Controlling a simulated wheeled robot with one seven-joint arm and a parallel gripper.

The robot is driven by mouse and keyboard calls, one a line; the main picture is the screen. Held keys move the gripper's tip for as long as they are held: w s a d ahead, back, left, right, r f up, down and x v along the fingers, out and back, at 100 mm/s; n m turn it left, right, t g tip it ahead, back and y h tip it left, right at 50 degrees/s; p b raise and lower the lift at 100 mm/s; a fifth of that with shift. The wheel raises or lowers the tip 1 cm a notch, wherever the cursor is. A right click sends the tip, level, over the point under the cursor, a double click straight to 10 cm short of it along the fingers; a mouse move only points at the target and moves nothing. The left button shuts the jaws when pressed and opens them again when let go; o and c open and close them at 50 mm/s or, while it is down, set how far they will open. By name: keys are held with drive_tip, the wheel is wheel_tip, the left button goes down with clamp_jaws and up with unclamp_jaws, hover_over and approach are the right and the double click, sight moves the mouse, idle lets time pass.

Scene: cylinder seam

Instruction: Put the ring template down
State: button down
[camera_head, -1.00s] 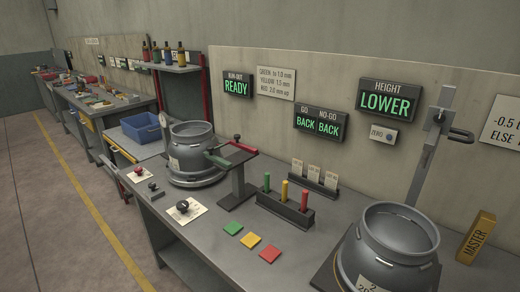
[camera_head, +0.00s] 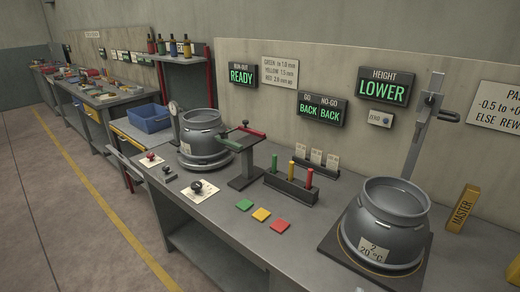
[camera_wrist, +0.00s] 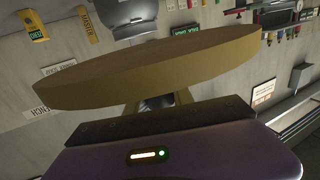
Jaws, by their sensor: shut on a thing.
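In the wrist view a large flat tan piece with a curved edge, which I take to be the ring template (camera_wrist: 150,68), lies across the picture just beyond my gripper (camera_wrist: 158,101). My gripper is shut on it. The fingertips are mostly hidden, and whether the piece has a hole cannot be seen from this edge-on angle. The wrist picture looks upside down, with the wall signs inverted. My gripper does not show in the head view.
A grey vessel (camera_head: 386,222) sits on a dark plate at the bench's right, beside a height post (camera_head: 420,125) and a MASTER block (camera_head: 462,208). A second vessel (camera_head: 203,135) stands farther left. Red, yellow and green plugs (camera_head: 291,175) stand mid-bench. Bare bench (camera_head: 235,228) lies in front.

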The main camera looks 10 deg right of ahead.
drive_tip(key=w+a+f+n+t+y, duration=0.3)
drive_tip(key=w+a+f+n+y, duration=0.4)
drive_tip(key=w+a+f+y, duration=0.45)
drive_tip(key=d+f+h, duration=0.2)
drive_tip(key=d+f, duration=0.6)
drive_tip(key=f, duration=0.5)
drive_tip(key=s+f, duration=0.3)
drive_tip(key=f, duration=0.2)
drive_tip(key=shift+d, duration=0.45)
drive_tip(key=shift+s+d+f, duration=0.1)
idle(0.8)
